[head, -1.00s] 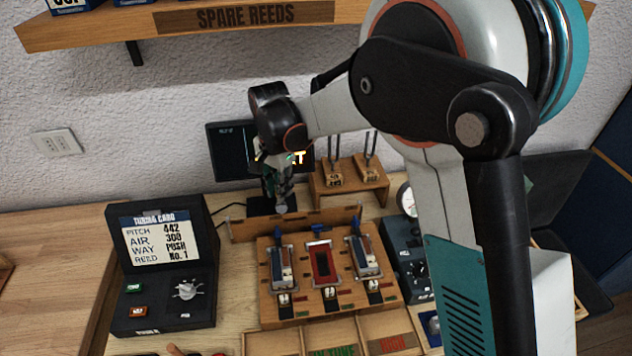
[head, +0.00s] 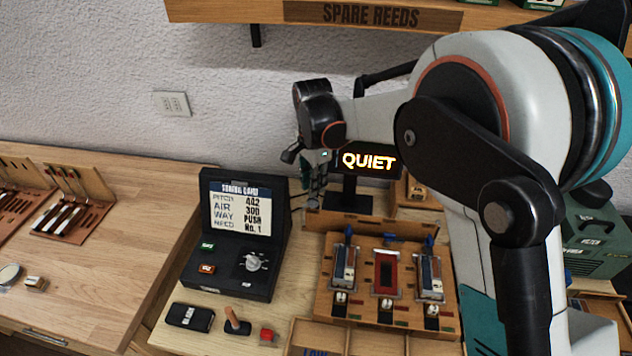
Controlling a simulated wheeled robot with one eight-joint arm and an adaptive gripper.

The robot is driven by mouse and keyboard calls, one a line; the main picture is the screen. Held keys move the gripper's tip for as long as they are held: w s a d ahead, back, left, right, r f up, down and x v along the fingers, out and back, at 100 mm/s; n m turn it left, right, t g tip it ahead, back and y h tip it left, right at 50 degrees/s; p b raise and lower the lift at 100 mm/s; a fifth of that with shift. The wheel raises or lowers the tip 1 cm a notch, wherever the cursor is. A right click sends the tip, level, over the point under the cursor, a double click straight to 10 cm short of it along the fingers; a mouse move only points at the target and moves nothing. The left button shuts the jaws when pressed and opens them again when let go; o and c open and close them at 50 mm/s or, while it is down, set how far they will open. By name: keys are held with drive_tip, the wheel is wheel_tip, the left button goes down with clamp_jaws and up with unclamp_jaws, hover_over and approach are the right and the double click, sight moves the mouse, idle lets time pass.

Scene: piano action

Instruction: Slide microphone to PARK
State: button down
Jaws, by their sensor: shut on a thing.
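My gripper (head: 316,188) points down at the left end of the wooden rail board (head: 372,224), behind the reed bench (head: 387,276). It is shut on a small grey piece at the rail, which I take to be the microphone (head: 314,203). The fingers and the microphone are small and partly blurred here, so the exact grip cannot be told. No PARK label can be read in this view.
A lit QUIET sign (head: 369,161) stands just right of my gripper. The tuning card console (head: 237,235) is close on the left. A shelf (head: 400,17) runs above. The left bench has free room.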

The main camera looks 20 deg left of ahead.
drive_tip(key=c, duration=1.5)
unclamp_jaws()
drive_tip(key=shift+a, duration=0.3)
drive_tip(key=shift+o, duration=0.2)
drive_tip(key=shift+d, duration=0.2)
drive_tip(key=w+d, duration=0.3)
drive_tip(key=d, duration=1.2)
drive_tip(key=w+d, duration=0.3)
drive_tip(key=d, duration=1.2)
wheel_tip(320, 180, up, 9)
drive_tip(key=p, duration=0.4)
drive_tip(key=shift+f+p, duration=0.15)
drive_tip(key=shift+p, duration=0.25)
